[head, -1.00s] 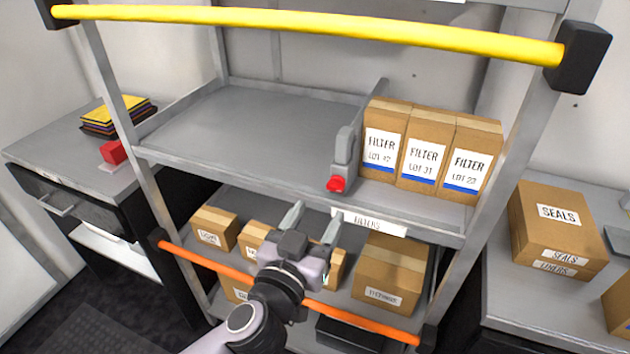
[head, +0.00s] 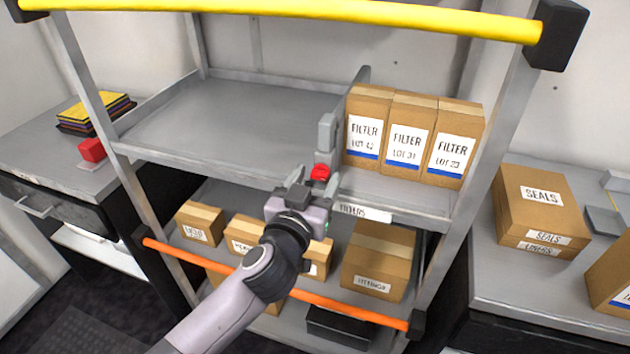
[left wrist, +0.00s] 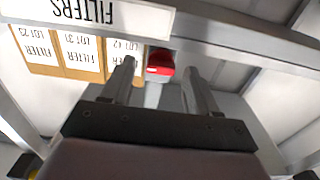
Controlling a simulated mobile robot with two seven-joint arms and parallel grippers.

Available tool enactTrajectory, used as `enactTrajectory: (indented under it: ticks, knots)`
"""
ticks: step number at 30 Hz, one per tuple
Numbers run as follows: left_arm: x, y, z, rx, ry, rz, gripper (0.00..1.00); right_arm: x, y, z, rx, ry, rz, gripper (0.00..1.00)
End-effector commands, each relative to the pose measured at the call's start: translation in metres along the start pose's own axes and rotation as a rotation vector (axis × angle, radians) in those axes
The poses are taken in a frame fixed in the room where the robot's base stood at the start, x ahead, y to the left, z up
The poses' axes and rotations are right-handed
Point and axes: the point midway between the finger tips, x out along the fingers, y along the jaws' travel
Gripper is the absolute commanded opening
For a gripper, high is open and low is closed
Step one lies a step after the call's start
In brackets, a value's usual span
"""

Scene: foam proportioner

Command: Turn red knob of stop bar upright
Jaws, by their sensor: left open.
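The stop bar (head: 326,135) is a grey upright piece at the front of the middle shelf, beside the filter boxes. Its red knob (head: 320,172) sits at its lower front end, near the shelf edge. My left gripper (head: 312,178) is open just in front of the knob, pointing up toward it. No contact can be made out. My right gripper is not in view.
Several filter boxes (head: 407,140) stand right of the stop bar. The shelf left of it (head: 230,115) is bare. A label (head: 365,212) marks the shelf edge. A yellow bar (head: 290,18) crosses above, an orange bar (head: 350,309) below. Cartons (head: 378,260) fill the lower shelf.

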Motion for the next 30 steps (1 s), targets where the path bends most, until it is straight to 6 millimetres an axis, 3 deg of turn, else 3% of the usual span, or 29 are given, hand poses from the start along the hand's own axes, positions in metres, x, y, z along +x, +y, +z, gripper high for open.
enactTrajectory:
  ticks: [2, 3, 8, 19, 30]
  knots:
    - [0.000, 0.000, 0.000, 0.000, 0.000, 0.000, 0.60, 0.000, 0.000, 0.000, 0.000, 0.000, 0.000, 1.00]
    - [0.000, 0.000, 0.000, 0.000, 0.000, 0.000, 0.53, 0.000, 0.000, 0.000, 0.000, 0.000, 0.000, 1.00]
    - [0.000, 0.000, 0.000, 0.000, 0.000, 0.000, 0.03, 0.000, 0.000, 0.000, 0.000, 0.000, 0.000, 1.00]
    - [0.000, 0.000, -0.002, -0.049, -0.001, 0.000, 0.03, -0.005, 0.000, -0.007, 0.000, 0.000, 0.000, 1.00]
    - [0.000, -0.002, 0.001, -0.295, 0.000, 0.000, 0.04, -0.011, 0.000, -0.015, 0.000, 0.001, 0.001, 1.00]
